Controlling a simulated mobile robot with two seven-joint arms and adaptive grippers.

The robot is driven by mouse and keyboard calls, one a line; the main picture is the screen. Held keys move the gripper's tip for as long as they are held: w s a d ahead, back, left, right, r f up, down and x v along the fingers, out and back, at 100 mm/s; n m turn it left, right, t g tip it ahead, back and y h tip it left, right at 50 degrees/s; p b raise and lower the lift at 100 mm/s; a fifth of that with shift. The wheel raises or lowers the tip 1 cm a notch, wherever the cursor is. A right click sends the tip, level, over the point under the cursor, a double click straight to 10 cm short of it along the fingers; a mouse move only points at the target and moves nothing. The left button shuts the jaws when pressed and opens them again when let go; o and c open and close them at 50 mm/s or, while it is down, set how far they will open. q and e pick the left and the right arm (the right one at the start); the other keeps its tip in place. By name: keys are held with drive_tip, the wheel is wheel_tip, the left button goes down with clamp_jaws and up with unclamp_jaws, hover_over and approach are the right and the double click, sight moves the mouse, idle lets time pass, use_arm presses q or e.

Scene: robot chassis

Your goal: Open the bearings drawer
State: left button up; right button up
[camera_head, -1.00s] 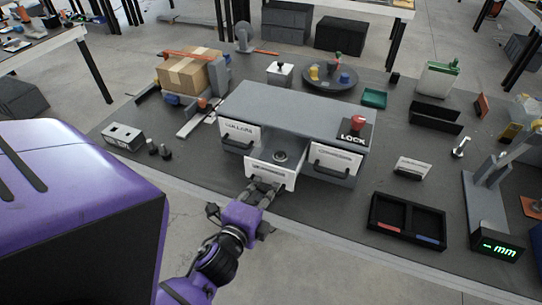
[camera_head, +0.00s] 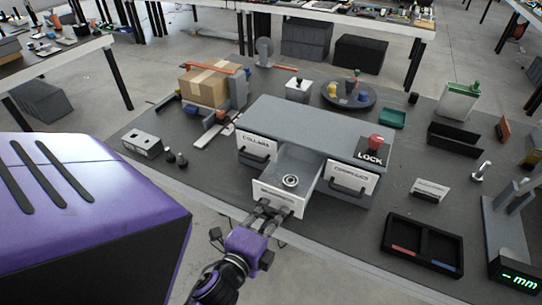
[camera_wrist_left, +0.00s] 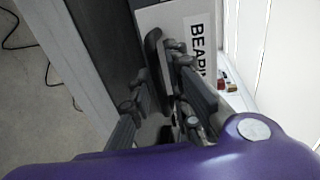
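The bearings drawer (camera_head: 279,199) is the middle drawer of the grey cabinet (camera_head: 318,129). It is pulled well out, and a round metal bearing (camera_head: 290,181) lies inside it. My left gripper (camera_head: 268,210) is at the drawer's front. In the left wrist view its fingers (camera_wrist_left: 172,90) are closed around the dark handle (camera_wrist_left: 157,60), beside the label reading "BEARI" (camera_wrist_left: 197,48). The collars drawer (camera_head: 255,147) on the left and the couplings drawer (camera_head: 350,178) on the right are shut. My right gripper is not in view.
A red LOCK button (camera_head: 375,142) stands on the cabinet's right top. A two-part black tray (camera_head: 422,244) is at the right front. A grey box (camera_head: 142,144) and small dark pegs (camera_head: 176,159) are left of the cabinet. A cardboard box (camera_head: 205,87) stands behind.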

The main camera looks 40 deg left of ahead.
use_arm(q)
drive_tip(key=v, duration=0.7)
drive_tip(key=shift+s, duration=0.2)
drive_tip(key=shift+d+r, duration=0.1)
idle(0.3)
